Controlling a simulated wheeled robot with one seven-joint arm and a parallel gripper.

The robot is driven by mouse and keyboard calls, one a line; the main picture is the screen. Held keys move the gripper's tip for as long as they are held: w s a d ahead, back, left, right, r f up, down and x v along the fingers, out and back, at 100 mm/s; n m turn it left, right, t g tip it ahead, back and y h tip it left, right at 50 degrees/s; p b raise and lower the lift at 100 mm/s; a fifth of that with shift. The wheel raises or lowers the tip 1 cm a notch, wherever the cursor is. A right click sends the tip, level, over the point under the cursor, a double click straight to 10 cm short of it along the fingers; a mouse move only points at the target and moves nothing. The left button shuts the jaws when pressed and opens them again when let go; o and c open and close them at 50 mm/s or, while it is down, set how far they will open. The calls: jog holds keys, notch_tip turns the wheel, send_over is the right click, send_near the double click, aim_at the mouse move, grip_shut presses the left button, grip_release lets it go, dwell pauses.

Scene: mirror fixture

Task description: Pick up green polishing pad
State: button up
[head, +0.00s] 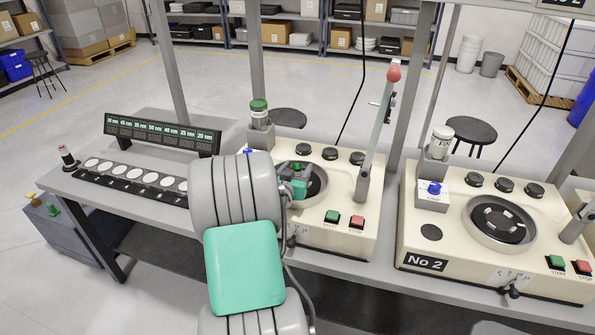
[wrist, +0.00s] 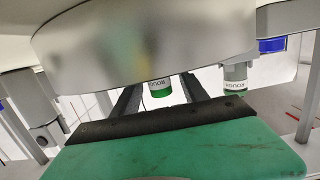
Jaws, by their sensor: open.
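My gripper (head: 298,183) shows small in the head view, over the polishing bowl (head: 318,190) of the left machine and partly behind my grey arm. Its two dark fingers (wrist: 160,98) stand apart in the wrist view. A small dark green piece (head: 297,166) shows right at the gripper; I cannot tell whether it is the green polishing pad or whether it touches the fingers. Another small green knob-like thing (head: 53,209) sits on the grey box at lower left, beside a yellow one. In the wrist view, green-ended bottles labelled ROUGH (wrist: 237,85) show beyond the fingers.
A green-capped bottle (head: 259,108) stands in a holder behind the left machine. A lever with a red knob (head: 394,73) rises at its right. Machine No 2 (head: 427,263) stands further right. A black strip of white discs (head: 117,180) lies on the left bench.

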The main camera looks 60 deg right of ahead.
grip_shut()
dwell(0.5)
